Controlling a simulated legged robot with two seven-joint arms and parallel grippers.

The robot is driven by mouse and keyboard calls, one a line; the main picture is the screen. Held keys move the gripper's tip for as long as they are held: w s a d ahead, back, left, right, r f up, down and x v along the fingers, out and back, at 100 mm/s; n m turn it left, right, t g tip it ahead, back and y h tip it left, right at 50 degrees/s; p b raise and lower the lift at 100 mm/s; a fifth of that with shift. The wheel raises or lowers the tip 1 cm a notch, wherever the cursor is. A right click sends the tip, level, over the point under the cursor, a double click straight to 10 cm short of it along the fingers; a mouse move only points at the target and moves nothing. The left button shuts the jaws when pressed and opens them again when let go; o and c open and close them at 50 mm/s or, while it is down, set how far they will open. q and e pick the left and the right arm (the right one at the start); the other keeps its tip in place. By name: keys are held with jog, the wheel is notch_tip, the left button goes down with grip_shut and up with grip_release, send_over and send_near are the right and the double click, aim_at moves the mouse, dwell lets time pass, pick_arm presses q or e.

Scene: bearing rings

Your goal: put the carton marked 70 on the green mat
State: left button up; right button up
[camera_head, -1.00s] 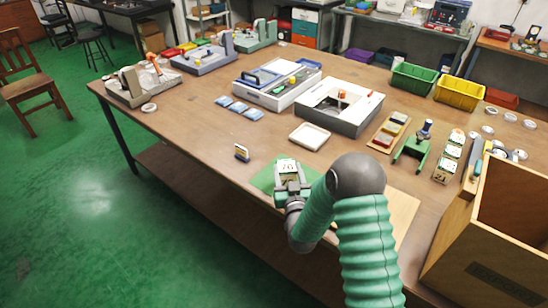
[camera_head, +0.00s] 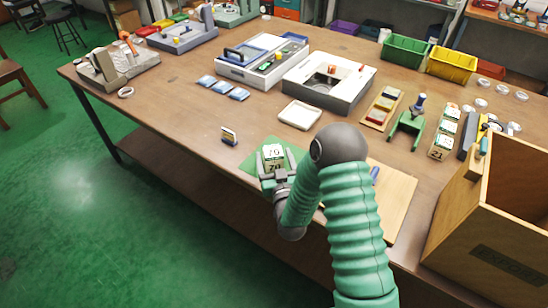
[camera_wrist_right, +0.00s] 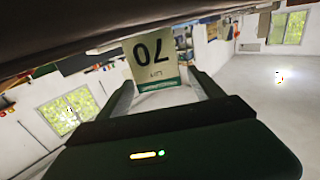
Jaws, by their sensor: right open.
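The carton marked 70 (camera_head: 273,153) is white and green and stands upright on the green mat (camera_head: 251,166) near the table's front edge, as far as the head view shows. My right gripper (camera_head: 274,175) is at its near side, jaws open. In the right wrist view, the carton (camera_wrist_right: 156,60) appears between and beyond the spread fingers (camera_wrist_right: 165,92), its 70 upside down. Whether a finger touches it is unclear. My right forearm covers part of the mat's right side. My left gripper is not in view.
A small upright card-like piece (camera_head: 229,136) stands left of the mat. A pale tray (camera_head: 299,114) lies behind it. A wooden board (camera_head: 397,197) is right of my arm, a big wooden box (camera_head: 494,205) beyond. More cartons (camera_head: 442,143) stand at the right.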

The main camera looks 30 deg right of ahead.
jog(key=v, duration=0.8)
jog(key=shift+s+f, duration=0.15)
jog(key=p+v, duration=0.1)
jog(key=v, duration=0.1)
jog(key=shift+s+a+p, duration=0.15)
jog(key=shift+a+p, duration=0.1)
jog(key=shift+p, duration=0.1)
jog(key=shift+s+a+r+p, duration=0.2)
jog(key=shift+s+p, duration=0.25)
jog(key=shift+s, duration=0.2)
